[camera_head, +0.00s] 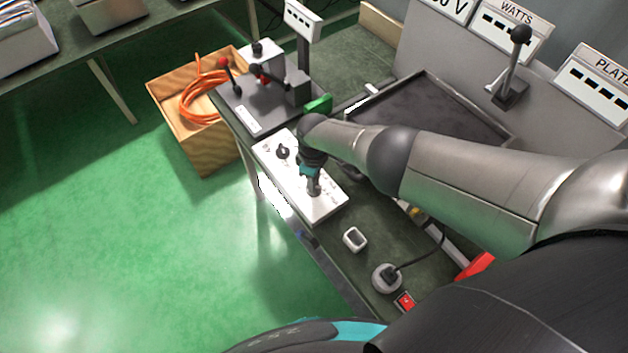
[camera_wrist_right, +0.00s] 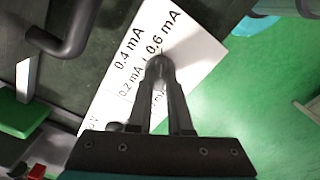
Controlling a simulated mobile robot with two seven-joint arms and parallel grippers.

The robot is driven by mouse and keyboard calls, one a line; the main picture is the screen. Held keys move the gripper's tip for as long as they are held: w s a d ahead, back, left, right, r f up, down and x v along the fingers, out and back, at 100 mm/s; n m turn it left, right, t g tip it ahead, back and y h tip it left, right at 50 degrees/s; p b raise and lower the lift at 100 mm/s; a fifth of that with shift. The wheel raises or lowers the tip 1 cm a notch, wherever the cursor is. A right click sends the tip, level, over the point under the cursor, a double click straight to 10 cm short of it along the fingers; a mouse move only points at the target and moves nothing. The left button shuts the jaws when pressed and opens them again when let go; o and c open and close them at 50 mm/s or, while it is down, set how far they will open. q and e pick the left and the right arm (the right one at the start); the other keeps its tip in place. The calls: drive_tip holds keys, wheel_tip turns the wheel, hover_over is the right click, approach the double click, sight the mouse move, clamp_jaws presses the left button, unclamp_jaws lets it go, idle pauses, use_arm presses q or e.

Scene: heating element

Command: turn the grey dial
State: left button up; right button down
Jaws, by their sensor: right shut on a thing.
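The white control panel (camera_head: 327,209) lies on the bench, and my right gripper (camera_head: 313,188) points down at its near right part. In the right wrist view, the two fingers (camera_wrist_right: 160,80) are shut on the grey dial (camera_wrist_right: 159,62), which is mostly hidden between the fingertips. Printed labels such as 0.2, 0.4 and 0.6 mA fan out around it on the panel (camera_wrist_right: 196,66). A separate black knob (camera_head: 283,151) sits at the panel's far left end, clear of the gripper. My left gripper is not in view.
A dark box (camera_head: 265,105) with red- and black-tipped levers stands behind the panel. A wooden crate (camera_head: 205,150) with orange cable is at the left. A dark tray (camera_head: 425,105) lies at the back right. A socket with a plug (camera_head: 386,278) is nearer. Green floor is free at left.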

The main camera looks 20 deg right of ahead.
drive_tip(key=c, duration=0.8)
unclamp_jaws()
drive_tip(key=shift+c, duration=0.2)
drive_tip(key=shift+r, duration=0.1)
wheel_tip(320, 180, up, 3)
drive_tip(key=p, duration=0.3)
drive_tip(key=shift+r, duration=1.15)
wheel_tip(320, 180, up, 10)
drive_tip(key=shift+f, duration=0.15)
